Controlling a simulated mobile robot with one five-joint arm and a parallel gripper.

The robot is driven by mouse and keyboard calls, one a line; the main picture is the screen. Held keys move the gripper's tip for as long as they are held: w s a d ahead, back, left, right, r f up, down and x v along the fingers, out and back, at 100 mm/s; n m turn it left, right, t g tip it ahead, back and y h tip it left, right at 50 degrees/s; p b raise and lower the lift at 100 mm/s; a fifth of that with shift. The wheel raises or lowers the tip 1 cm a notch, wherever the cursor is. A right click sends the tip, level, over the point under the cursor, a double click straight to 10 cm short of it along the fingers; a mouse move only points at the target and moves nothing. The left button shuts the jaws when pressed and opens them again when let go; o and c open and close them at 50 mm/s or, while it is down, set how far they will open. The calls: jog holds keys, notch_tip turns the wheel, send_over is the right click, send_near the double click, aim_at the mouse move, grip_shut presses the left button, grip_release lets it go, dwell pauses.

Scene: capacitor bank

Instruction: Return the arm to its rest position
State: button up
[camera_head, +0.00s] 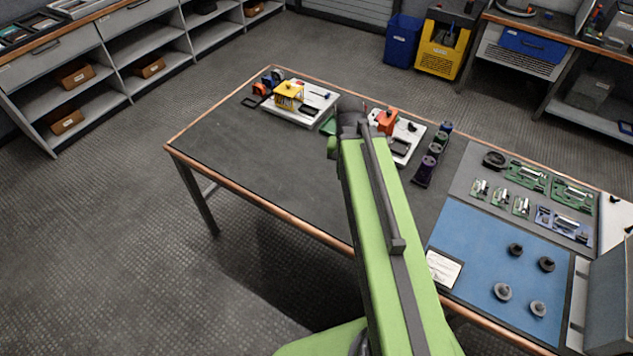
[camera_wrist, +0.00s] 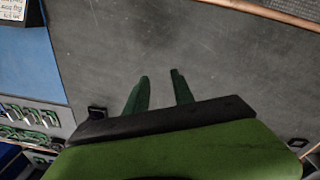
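My green arm (camera_head: 385,240) reaches forward from the bottom of the head view over the grey worktable (camera_head: 235,150). Its far end lies near the middle of the table and mostly hides my gripper there. In the wrist view, my gripper (camera_wrist: 159,75) shows two dark green fingers with a clear gap between them. It is open and nothing is between the fingers. Bare grey tabletop lies beyond the fingertips.
A white board with a yellow part (camera_head: 289,95) and another with an orange part (camera_head: 385,121) flank the arm's end. Dark cylinders (camera_head: 434,150) stand to its right. A blue mat (camera_head: 480,260) holds several grey round parts. Green circuit boards (camera_head: 527,176) lie behind it. The table's left is clear.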

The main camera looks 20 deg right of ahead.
jog(key=a+n, duration=0.5)
jog(key=a, duration=0.8)
jog(key=shift+w+a+n+y, duration=0.2)
jog(key=shift+a+n+y, duration=0.05)
jog(key=shift+n+y, duration=0.15)
